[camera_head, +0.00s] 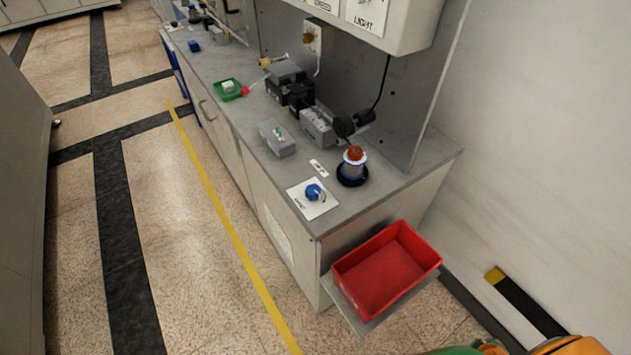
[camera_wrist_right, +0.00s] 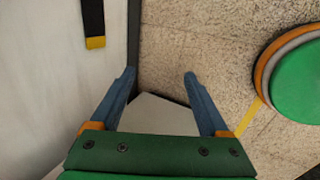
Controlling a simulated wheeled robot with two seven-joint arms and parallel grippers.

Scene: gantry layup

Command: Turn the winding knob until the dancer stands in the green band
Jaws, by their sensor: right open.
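A blue knob (camera_head: 315,192) sits on a white labelled plate (camera_head: 301,207) near the front right corner of the grey bench, in the head view. I take it for the winding knob. Behind it stands a spool (camera_head: 354,165) with an orange top on a black round base. A dancer and a green band cannot be made out clearly; a small grey box (camera_head: 278,142) has a green mark on top. My right gripper (camera_wrist_right: 159,77) is open and empty in the right wrist view, over the floor beside a wall, with no knob in sight. My left gripper is not in view.
A red bin (camera_head: 385,268) on a shelf juts from the bench's right end. Grey and black machine blocks (camera_head: 296,95) and a green tray (camera_head: 229,90) line the bench (camera_head: 246,121). A wall cabinet (camera_head: 401,20) overhangs its back. The floor left of the bench is clear.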

